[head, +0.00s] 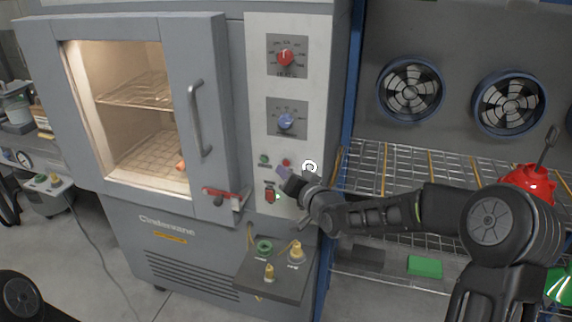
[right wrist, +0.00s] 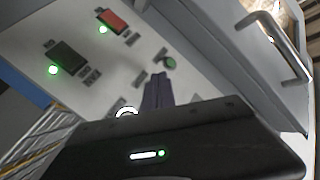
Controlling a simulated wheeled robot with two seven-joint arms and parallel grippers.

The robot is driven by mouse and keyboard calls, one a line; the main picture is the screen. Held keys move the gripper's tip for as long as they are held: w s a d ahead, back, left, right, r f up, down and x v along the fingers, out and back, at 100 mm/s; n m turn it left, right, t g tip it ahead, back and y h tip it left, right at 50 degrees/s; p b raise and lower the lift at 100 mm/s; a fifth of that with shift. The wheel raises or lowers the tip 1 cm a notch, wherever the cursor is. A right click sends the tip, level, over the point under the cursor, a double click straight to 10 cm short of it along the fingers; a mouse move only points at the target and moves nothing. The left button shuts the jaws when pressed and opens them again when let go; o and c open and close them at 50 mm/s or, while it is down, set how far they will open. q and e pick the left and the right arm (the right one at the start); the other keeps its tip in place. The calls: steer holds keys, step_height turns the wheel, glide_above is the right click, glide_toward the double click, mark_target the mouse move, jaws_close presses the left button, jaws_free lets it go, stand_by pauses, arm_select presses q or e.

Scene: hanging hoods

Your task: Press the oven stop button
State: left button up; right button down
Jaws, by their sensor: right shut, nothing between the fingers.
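The grey oven (head: 215,205) has a pale control panel (head: 311,60) on its right side. A small red button (head: 286,162), apparently the stop button, sits low on the panel, right of a green button (head: 263,159). My right gripper (head: 282,171) is shut and empty, with its fingertips just below the red button; I cannot tell whether they touch the panel. In the right wrist view the shut fingers (right wrist: 158,82) point at the panel beside the green button (right wrist: 170,63). The red button is not visible there. My left gripper is out of view.
A red knob (head: 285,57) and a blue knob (head: 286,122) are higher on the panel; a red switch (head: 270,194) is below. A shelf with fittings (head: 285,272) juts out beneath. A wire rack (head: 385,170) stands right. The oven door handle (head: 198,118) protrudes left.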

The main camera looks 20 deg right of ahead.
steer(key=shift+w, duration=0.1)
stand_by(0.5)
steer(key=shift+w+d+b, duration=0.25)
steer(key=shift+b, duration=0.15)
steer(key=shift+w+d, duration=0.2)
steer(key=shift+w, duration=0.1)
stand_by(0.7)
steer(key=shift+s+b, duration=0.1)
steer(key=shift+b, duration=0.25)
steer(key=shift+s+a+b, duration=0.4)
steer(key=shift+s, duration=0.15)
